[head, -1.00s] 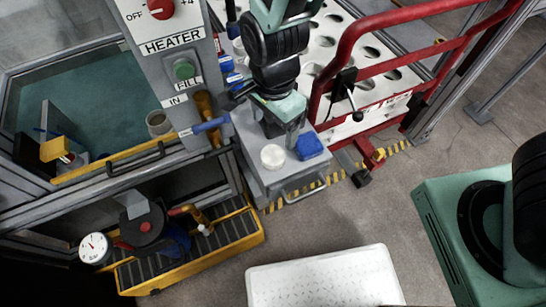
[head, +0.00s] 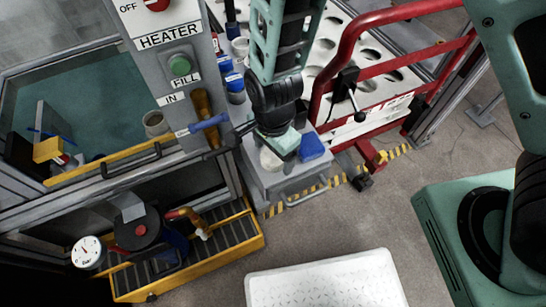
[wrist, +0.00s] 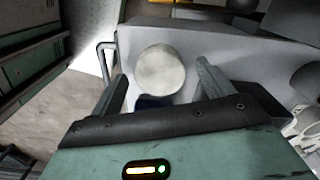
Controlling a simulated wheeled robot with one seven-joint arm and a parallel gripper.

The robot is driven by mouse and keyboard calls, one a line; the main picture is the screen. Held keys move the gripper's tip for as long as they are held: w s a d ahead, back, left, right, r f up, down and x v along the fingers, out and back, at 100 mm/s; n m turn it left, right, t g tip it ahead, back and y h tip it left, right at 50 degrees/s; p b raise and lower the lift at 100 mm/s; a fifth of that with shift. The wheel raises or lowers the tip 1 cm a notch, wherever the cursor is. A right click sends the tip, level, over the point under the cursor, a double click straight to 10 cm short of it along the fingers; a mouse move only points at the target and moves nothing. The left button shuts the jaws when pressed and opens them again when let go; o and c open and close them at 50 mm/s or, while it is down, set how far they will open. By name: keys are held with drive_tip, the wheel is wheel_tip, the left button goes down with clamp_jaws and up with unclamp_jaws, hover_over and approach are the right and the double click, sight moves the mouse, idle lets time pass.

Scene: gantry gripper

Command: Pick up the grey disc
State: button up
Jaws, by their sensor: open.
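The grey disc (head: 270,160) is a pale, round piece on the grey stand (head: 262,182), at its front left. In the head view my gripper (head: 284,148) is just above it and partly covers it. In the wrist view the disc (wrist: 160,70) shows whole, lying between and beyond the two spread fingertips. My gripper (wrist: 162,72) is open with nothing held. I cannot tell exactly how high the fingers are above the disc.
A blue block (head: 311,146) sits close to the disc's right on the stand. A blue-handled valve (head: 209,122) juts out at left, near my wrist. A red rail frame (head: 345,60) stands at right. The floor in front has a white textured platform (head: 325,280).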

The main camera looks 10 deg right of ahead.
sight(273, 156)
drive_tip(key=c, duration=1)
wheel_tip(273, 156, up, 10)
drive_tip(key=shift+r+p, duration=0.1)
drive_tip(key=shift+p, duration=1.05)
